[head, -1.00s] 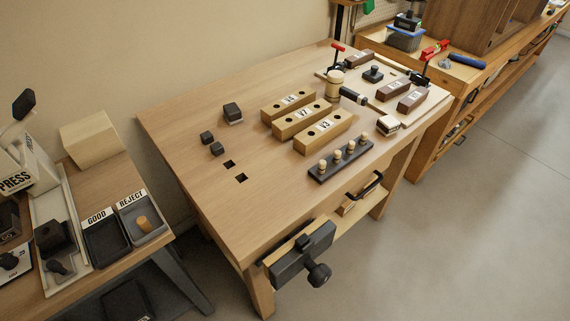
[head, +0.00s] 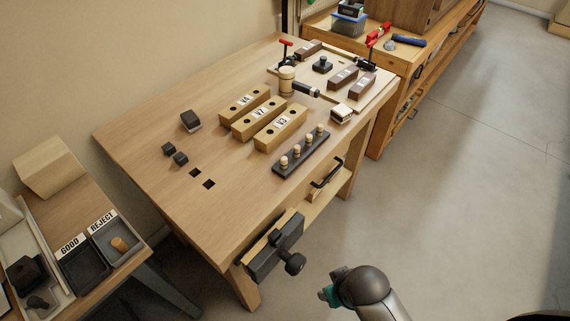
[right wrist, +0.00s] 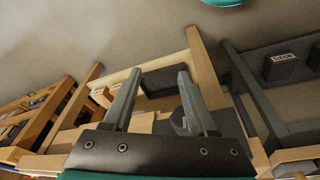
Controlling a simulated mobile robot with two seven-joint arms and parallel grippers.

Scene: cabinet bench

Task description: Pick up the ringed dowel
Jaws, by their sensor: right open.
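Several pale dowels (head: 297,150) stand upright in a dark rack (head: 287,171) near the front right edge of the workbench in the head view. At this size I cannot tell which dowel has a ring. My right gripper (right wrist: 158,78) is open and empty in the right wrist view, with its two grey fingers apart. Bench legs and the floor show beyond the fingers. In the head view, part of my right arm shows low in front of the bench, well short of the rack. My left gripper is not in view.
Three wooden blocks, V4, V7 and V3 (head: 280,129), lie behind the rack. A dark vise (head: 276,248) and a black handle (head: 327,172) stick out at the bench front.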

